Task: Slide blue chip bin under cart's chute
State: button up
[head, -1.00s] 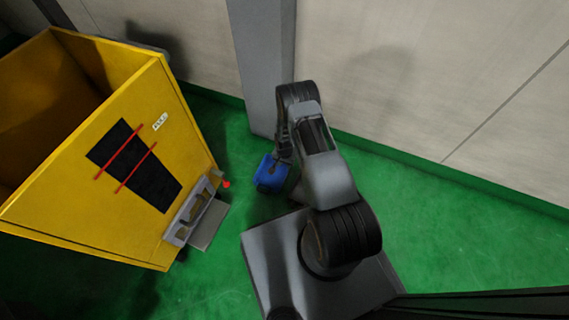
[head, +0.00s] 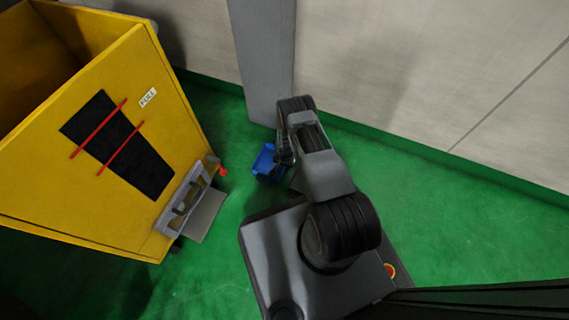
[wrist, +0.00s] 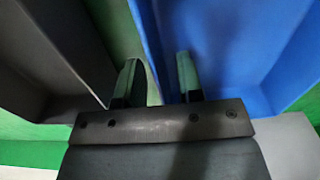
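The blue chip bin (head: 265,160) is on the green floor near the foot of a grey post, partly hidden by my arm. It fills the upper right of the wrist view (wrist: 235,45). My gripper (wrist: 157,72) is at the bin's side, its fingers apart, one over the blue inside and one outside the wall. Firm contact with the wall cannot be made out. In the head view my gripper (head: 284,158) is mostly hidden by the arm. The yellow cart (head: 140,190) stands at the left, with a grey chute (head: 183,203) low on its front.
The grey post (head: 265,60) and a pale wall (head: 400,70) stand behind the bin. A red knob (head: 222,171) sticks out by the chute. A dark grey surface (wrist: 50,40) is left of my gripper.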

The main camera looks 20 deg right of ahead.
jog(key=shift+f, duration=0.45)
grip_shut()
dwell(0.3)
